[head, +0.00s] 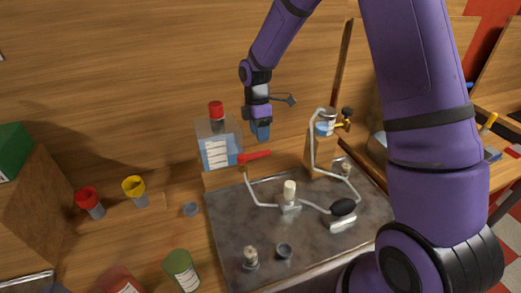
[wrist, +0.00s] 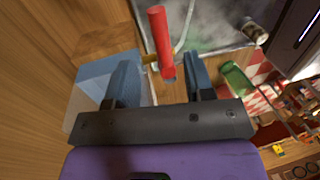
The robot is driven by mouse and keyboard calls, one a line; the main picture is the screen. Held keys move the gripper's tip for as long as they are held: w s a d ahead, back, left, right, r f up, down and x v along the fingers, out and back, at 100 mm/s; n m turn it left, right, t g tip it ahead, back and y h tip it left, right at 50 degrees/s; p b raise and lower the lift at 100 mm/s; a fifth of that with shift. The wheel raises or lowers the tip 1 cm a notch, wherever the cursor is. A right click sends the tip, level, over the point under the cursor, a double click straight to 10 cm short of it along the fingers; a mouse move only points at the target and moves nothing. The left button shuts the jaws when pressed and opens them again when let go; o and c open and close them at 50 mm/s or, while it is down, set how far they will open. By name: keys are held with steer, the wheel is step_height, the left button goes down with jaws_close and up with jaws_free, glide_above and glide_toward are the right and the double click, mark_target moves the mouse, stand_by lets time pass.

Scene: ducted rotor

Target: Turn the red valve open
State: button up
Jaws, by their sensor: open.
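The red valve handle (head: 255,156) is a red bar on a brass fitting, on the pipe at the left back of the metal tray. In the wrist view the red handle (wrist: 160,42) stands between the two blue fingers, nearer the right one, with its brass fitting (wrist: 153,64) behind it. My gripper (head: 261,134) points down just above the handle in the head view. In the wrist view my gripper (wrist: 158,75) is open with nothing held. I cannot tell whether a finger touches the handle.
A clear bottle with a red cap (head: 216,111) stands close left of my gripper. The metal tray (head: 226,217) carries pipes, a white-topped fitting (head: 289,192) and a black bulb (head: 343,207).

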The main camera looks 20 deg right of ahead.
mark_target(256, 155)
steer(key=f, duration=0.3)
steer(key=s+f, duration=0.1)
steer(key=f, duration=0.2)
steer(key=shift+s+f, duration=0.15)
jaws_close()
